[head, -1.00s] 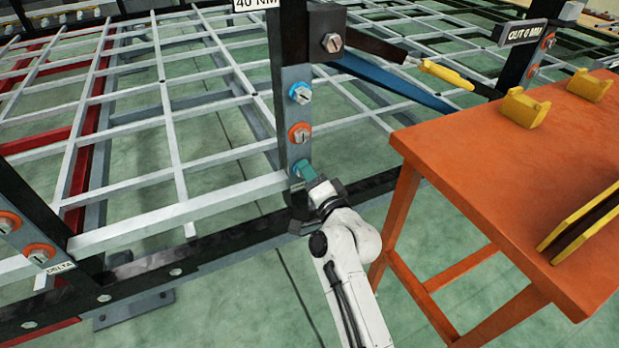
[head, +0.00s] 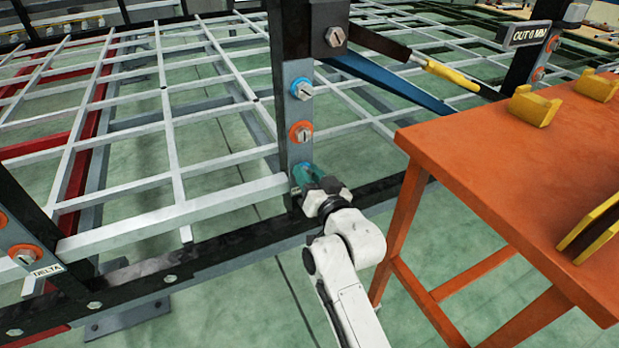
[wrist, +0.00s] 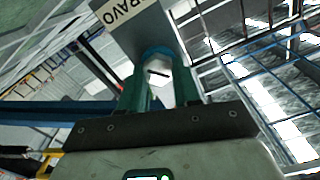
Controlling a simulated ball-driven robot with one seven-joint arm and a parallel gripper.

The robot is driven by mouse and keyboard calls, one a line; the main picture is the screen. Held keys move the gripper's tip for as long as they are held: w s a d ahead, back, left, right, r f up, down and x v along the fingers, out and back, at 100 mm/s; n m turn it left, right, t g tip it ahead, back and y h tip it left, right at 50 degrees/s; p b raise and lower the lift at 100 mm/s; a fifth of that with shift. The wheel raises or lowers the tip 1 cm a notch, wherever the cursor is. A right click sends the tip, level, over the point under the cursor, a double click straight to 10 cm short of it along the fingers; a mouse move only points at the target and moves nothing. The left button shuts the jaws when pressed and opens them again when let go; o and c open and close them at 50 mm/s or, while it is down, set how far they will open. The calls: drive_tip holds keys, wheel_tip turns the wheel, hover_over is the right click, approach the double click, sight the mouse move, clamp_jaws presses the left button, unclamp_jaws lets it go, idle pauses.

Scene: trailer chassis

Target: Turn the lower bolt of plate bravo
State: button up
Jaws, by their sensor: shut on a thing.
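Plate bravo (head: 298,110) is a grey upright plate on a black post in the head view. Its BRAVO label (wrist: 118,13) shows in the wrist view. A bolt with a blue ring (head: 301,89) sits high on the plate, and one with an orange ring (head: 301,132) sits below it. My gripper (head: 308,177) is at the lower end of the plate, below both, and hides the lower bolt there. In the wrist view its teal fingers are shut on both sides of that lower bolt (wrist: 158,75), a pale slotted head with a blue ring.
An orange table (head: 500,150) with yellow blocks (head: 535,105) stands close on the right of my arm. A black lower rail (head: 220,250) runs under the plate, and a pale grid (head: 170,120) lies behind. Plate delta (head: 40,268) is at the left.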

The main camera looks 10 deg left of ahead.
drive_tip(key=shift+a+n, duration=0.15)
drive_tip(key=shift+n, duration=0.45)
drive_tip(key=o, duration=1.1)
drive_tip(key=shift+c, duration=0.2)
drive_tip(key=p+v, duration=0.1)
drive_tip(key=v, duration=1)
drive_tip(key=shift+p, duration=0.35)
drive_tip(key=shift+w, duration=0.15)
